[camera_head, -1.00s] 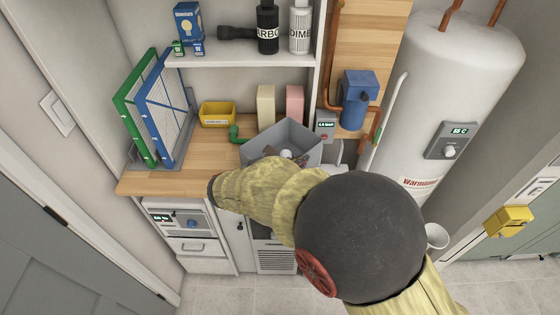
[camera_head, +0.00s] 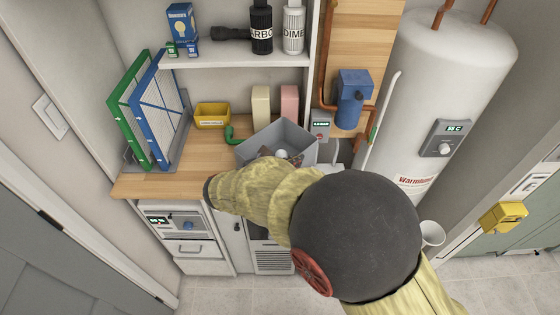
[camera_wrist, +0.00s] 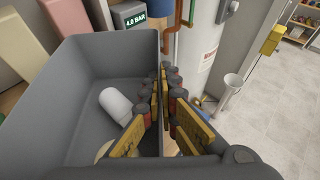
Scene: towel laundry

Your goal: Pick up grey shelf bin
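The grey shelf bin (camera_head: 248,152) stands at the front right of the wooden counter, partly hidden by my arm. It is open-topped, and a white rounded item (camera_head: 281,153) and other small things lie inside. In the wrist view the bin (camera_wrist: 95,65) fills the left half, with the white item (camera_wrist: 115,105) on its floor. My gripper (camera_wrist: 168,75) has its yellow-padded fingers on either side of the bin's right wall, one inside and one outside. The fingers are close to the wall, but whether they press on it is unclear. My gripper is hidden in the head view.
On the counter (camera_head: 150,186) are green and blue framed filters (camera_head: 158,110), a yellow bin (camera_head: 212,115), and cream (camera_head: 260,104) and pink (camera_head: 289,103) boxes. A shelf (camera_head: 220,61) is above. A blue unit (camera_head: 352,100) and white tank (camera_head: 435,80) stand right.

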